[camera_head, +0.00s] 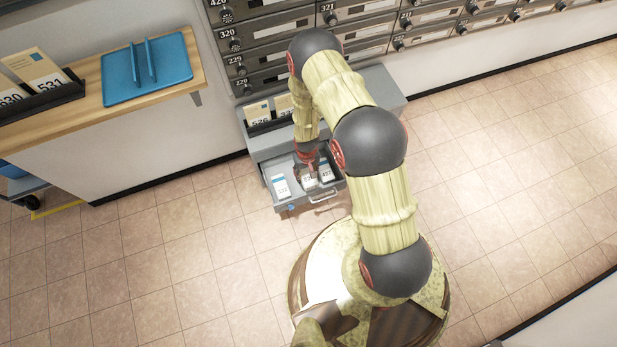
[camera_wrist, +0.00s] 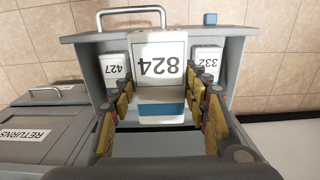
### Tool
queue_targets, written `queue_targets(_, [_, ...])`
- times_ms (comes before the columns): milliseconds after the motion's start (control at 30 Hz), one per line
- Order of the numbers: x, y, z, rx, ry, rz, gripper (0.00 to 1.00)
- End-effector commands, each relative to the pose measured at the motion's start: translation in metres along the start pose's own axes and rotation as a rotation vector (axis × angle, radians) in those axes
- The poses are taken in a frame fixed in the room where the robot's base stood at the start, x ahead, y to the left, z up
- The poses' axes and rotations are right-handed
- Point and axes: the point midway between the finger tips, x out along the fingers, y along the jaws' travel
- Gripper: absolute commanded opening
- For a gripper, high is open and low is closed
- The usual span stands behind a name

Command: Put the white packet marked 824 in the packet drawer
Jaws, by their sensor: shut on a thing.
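The white packet marked 824 (camera_wrist: 160,72) has a blue band and sits between the fingers of my gripper (camera_wrist: 163,100) in the wrist view. My gripper is shut on it. The packet drawer (camera_wrist: 235,60) is pulled open below, and the packet is over or inside it; its exact height is unclear. In the head view my gripper (camera_head: 306,165) reaches down into the open drawer (camera_head: 262,178), and the arm partly hides the held packet (camera_head: 308,183).
A packet marked 427 (camera_wrist: 115,66) and one marked 332 (camera_wrist: 207,62) stand in the drawer on either side of the held packet. A grey box marked RETURNS (camera_wrist: 30,137) is beside the drawer. A wooden counter (camera_head: 100,105) holds a blue tray (camera_head: 170,75).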

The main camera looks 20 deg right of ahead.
Motion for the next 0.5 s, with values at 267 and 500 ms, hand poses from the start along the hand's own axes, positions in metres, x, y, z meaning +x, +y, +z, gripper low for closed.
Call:
queue_targets(267, [0.025, 0.000, -0.022, 0.000, 0.000, 0.000, 0.18])
queue_targets(500, [0.048, 0.000, -0.033, 0.000, -0.001, 0.000, 0.18])
